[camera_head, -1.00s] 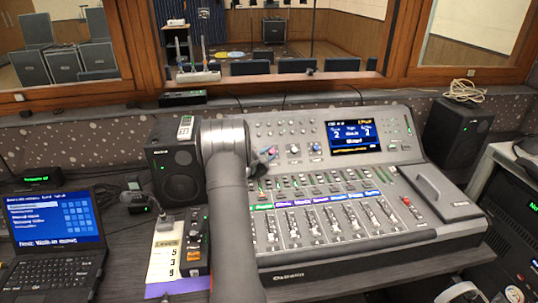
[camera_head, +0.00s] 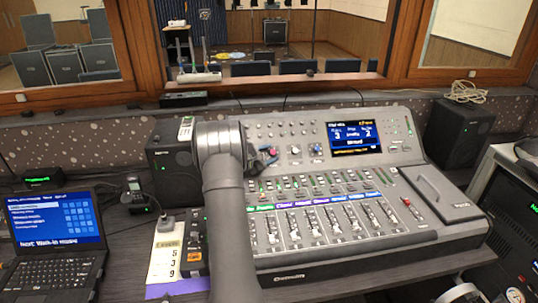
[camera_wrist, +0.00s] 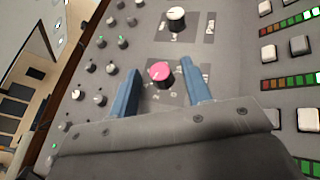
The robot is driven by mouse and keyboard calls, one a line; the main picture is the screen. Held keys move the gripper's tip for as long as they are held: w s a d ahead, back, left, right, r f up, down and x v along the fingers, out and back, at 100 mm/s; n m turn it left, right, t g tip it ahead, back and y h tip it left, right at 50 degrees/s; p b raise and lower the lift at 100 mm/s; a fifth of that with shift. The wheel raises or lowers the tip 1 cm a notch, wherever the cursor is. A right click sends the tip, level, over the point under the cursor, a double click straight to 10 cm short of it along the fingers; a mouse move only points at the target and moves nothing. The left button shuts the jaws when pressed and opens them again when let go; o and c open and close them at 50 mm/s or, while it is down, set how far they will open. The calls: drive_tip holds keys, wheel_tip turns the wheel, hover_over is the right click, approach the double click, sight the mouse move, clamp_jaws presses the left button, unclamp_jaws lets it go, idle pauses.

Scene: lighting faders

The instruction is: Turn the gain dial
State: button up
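My gripper (camera_wrist: 161,68) is open, its two blue fingers spread on either side of a pink-topped dial (camera_wrist: 160,71) in the wrist view. Gaps show between the dial and both fingers. A white-topped dial (camera_wrist: 176,15) lies beyond the fingertips. In the head view my gripper (camera_head: 262,158) is partly hidden by my arm, at the left of the mixing console (camera_head: 360,258). White (camera_head: 294,149) and blue (camera_head: 316,148) dials sit to its right. The dial labels are too small to read, so I cannot tell which is the gain dial.
Small knobs (camera_wrist: 98,98) lie left of the fingers and buttons (camera_wrist: 268,53) right. The console has a lit screen (camera_head: 353,136) and a row of faders (camera_head: 343,222). A speaker (camera_head: 172,165) and a laptop (camera_head: 52,240) stand to the left.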

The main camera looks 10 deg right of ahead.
drive_tip(key=shift+a, duration=0.1)
drive_tip(key=v, duration=1.7)
drive_tip(key=shift+s, duration=0.15)
drive_tip(key=s+d+r+n+y, duration=0.3)
drive_tip(key=d+r+y, duration=0.5)
drive_tip(key=shift+t, duration=0.3)
drive_tip(key=x, duration=1.7)
drive_tip(key=shift+w+d, duration=0.15)
clamp_jaws()
